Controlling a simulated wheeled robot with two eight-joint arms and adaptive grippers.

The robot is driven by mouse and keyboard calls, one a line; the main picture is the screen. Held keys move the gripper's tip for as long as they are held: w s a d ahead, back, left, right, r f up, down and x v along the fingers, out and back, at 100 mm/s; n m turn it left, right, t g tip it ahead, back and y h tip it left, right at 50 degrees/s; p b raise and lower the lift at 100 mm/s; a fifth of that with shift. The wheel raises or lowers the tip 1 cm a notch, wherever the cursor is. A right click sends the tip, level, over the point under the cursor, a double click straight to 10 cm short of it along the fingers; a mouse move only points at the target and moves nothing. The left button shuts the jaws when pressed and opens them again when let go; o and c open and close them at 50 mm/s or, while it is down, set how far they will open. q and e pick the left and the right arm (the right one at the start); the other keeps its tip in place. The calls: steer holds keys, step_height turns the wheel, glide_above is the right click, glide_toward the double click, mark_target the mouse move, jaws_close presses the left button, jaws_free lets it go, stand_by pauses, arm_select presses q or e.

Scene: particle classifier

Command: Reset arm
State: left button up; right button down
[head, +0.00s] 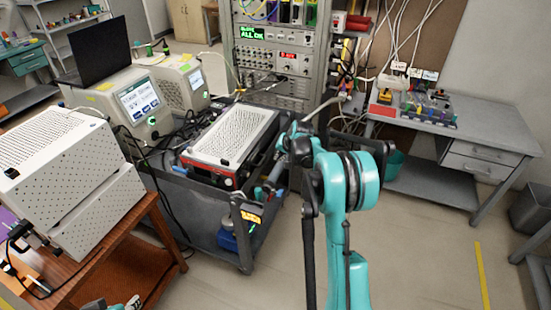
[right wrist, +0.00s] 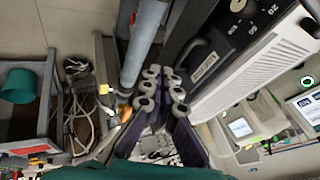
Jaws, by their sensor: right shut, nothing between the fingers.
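My right arm, teal and black, rises from the bottom of the head view and bends toward the grey cart (head: 200,208). My right gripper (head: 285,140) is at the cart's right side, partly hidden by its own wrist. In the right wrist view the fingers of my right gripper (right wrist: 164,90) are together with nothing between them. A white perforated instrument with a red front (head: 232,140) lies on the cart, left of my right gripper. A small dark and teal part at the bottom left edge of the head view may be my left gripper (head: 122,303); its fingers cannot be made out.
A white perforated box (head: 65,150) stands on a brown wooden table at the left. Screen units (head: 140,103) and a black laptop (head: 100,48) are behind it. An equipment rack (head: 275,50) stands at the back. A grey desk (head: 480,130) is at the right.

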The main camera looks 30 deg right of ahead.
steer(key=s+a+r+n, duration=0.2)
steer(key=s+a+r, duration=0.55)
steer(key=s, duration=0.25)
steer(key=s+a+r+n, duration=0.2)
steer(key=s+a+r, duration=0.4)
steer(key=s+a, duration=0.25)
steer(key=s+a+f+n, duration=0.2)
steer(key=s+a, duration=0.1)
steer(key=s, duration=0.7)
steer(key=s+a+f+n+b, duration=0.1)
steer(key=s+a+f+n, duration=0.1)
steer(key=s, duration=0.8)
steer(key=shift+a+f+n+t, duration=0.3)
steer(key=shift+a+f, duration=0.15)
steer(key=shift+a, duration=0.75)
